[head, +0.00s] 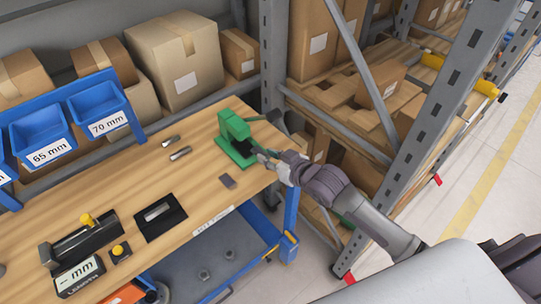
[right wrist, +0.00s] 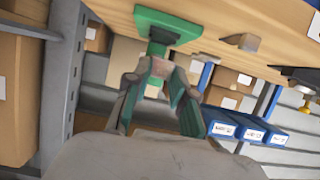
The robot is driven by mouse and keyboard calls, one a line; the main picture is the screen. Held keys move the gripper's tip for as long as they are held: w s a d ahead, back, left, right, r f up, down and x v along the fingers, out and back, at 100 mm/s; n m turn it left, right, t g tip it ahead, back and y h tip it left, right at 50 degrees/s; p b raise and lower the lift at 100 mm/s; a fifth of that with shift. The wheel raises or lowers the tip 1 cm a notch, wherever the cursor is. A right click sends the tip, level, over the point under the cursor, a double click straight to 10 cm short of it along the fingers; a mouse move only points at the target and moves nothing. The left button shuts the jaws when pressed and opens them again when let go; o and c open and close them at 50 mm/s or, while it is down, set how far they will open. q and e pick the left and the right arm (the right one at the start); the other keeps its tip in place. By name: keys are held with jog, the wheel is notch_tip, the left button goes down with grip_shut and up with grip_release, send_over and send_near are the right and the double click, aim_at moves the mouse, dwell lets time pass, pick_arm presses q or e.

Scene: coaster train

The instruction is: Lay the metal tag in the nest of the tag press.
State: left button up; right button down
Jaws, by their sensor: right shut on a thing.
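The green tag press (head: 235,137) stands at the far right end of the wooden bench. Its green base also shows at the top of the right wrist view (right wrist: 165,24). My right gripper (head: 263,156) is at the front right side of the press, its fingertips close to the nest area. In the right wrist view its fingers (right wrist: 160,62) come together at the tips, just below the press. They are shut on a small thin thing, apparently the metal tag, mostly hidden by the fingers. Whether it touches the nest cannot be told. My left gripper is not in view.
A black slotted plate (head: 160,216) and a black fixture with a yellow knob (head: 82,243) stand further left. Two small metal pieces (head: 180,153) lie behind. Blue bins (head: 99,107) line the back.

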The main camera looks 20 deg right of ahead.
aim_at(257, 151)
jog(key=shift+w+a+f, duration=0.1)
jog(key=shift+w+f, duration=0.1)
jog(key=shift+f, duration=0.35)
jog(key=shift+w+f+b, duration=0.15)
jog(key=shift+f+b, duration=0.15)
jog(key=shift+b, duration=0.1)
jog(key=shift+w+a+f+b, duration=0.1)
jog(key=shift+w+f+b, duration=0.15)
jog(key=shift+f, duration=0.2)
jog(key=shift+w+a+f+b, duration=0.15)
jog(key=shift+f+b, duration=0.15)
jog(key=shift+f, duration=0.15)
jog(key=shift+w+r, duration=0.2)
jog(key=shift+w, duration=0.15)
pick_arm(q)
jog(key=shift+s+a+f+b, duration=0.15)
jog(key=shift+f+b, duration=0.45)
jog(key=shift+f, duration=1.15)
pick_arm(e)
jog(key=shift+w+a+f, duration=0.1)
jog(key=shift+w+a, duration=0.25)
jog(key=shift+w, duration=0.6)
jog(key=shift+w+a+f, duration=0.1)
jog(key=shift+w+a, duration=0.3)
jog(key=shift+w, duration=0.6)
jog(key=shift+w+a, duration=0.35)
jog(key=shift+w, duration=0.6)
jog(key=c, duration=0.9)
grip_release()
